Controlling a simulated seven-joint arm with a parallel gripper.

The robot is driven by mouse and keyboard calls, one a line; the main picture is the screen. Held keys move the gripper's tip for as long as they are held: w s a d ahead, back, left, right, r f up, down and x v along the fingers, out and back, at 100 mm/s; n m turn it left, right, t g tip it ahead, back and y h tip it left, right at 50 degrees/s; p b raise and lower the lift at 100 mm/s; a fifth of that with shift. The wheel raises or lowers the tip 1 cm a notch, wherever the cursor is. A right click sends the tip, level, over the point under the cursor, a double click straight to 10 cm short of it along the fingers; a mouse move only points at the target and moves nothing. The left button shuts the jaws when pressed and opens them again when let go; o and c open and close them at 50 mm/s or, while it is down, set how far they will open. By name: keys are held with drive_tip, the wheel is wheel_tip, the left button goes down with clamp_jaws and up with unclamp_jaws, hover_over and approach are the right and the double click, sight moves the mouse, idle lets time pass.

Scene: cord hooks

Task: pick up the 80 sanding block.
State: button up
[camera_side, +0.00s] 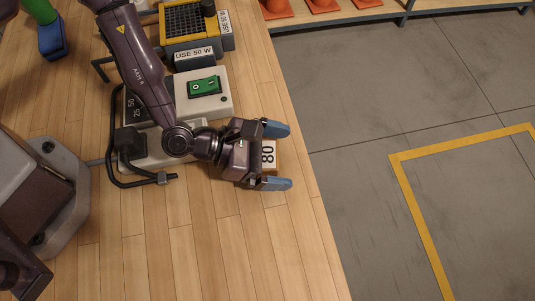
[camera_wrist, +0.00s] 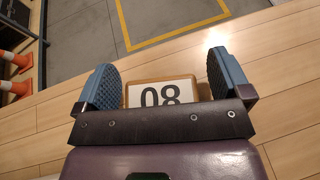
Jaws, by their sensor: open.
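The 80 sanding block (camera_side: 268,155) is a small tan block with a white label reading 80, lying on the wooden bench near its right edge. In the wrist view the block (camera_wrist: 161,94) shows upside down, its lower part hidden behind my gripper's dark bar. My gripper (camera_side: 276,157) is open, with one blue finger on each side of the block. In the wrist view the fingers of my gripper (camera_wrist: 163,85) stand left and right of it, with a visible gap at each side. Whether they are low enough to be level with it I cannot tell.
A grey unit with a green switch (camera_side: 204,86) and a black cord stands left of my gripper. Behind it are a sign reading USE 50 W (camera_side: 194,54) and a yellow-framed grid (camera_side: 187,20). The bench front is clear. The bench edge drops to a grey floor (camera_side: 360,120).

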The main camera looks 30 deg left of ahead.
drive_tip(key=shift+c, duration=0.3)
drive_tip(key=c, duration=1)
drive_tip(key=shift+r, duration=0.1)
